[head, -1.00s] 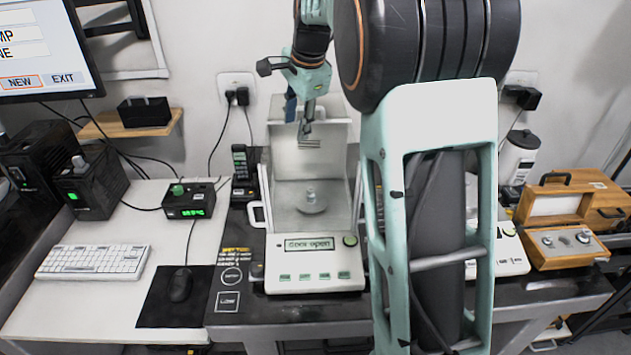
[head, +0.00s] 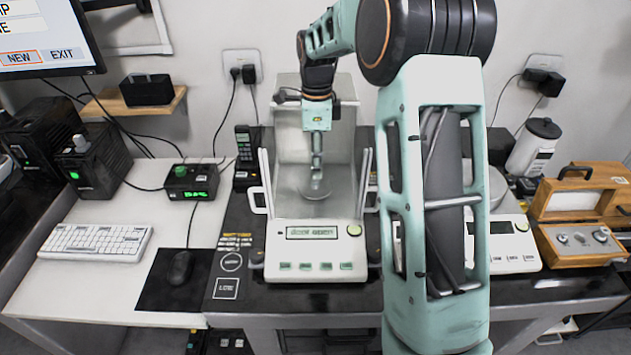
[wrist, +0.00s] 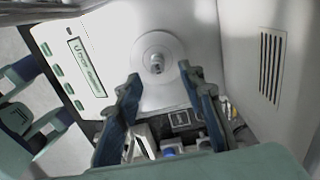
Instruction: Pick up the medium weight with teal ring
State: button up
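A small metallic weight (wrist: 157,62) stands upright on the round pan (wrist: 172,88) of the open balance (head: 316,232). No teal ring can be made out on it. In the head view my gripper (head: 317,168) reaches down into the weighing chamber over the pan and hides the weight. In the wrist view my gripper (wrist: 161,76) has its two blue fingers spread apart. The weight shows near the fingertips, slightly beyond them, with nothing held. I cannot tell the exact height gap.
The chamber's back panel and side walls stand close around my gripper. A second balance (head: 515,245) is to the right, beside a wooden weight box (head: 580,247). A keyboard (head: 95,241), mouse (head: 180,267) and green-lit device (head: 190,182) are on the white desk.

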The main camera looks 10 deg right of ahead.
notch_tip(320, 180, down, 5)
jog(key=shift+s+a+f, duration=0.1)
jog(key=shift+a, duration=0.05)
jog(key=shift+c, duration=0.6)
grip_shut()
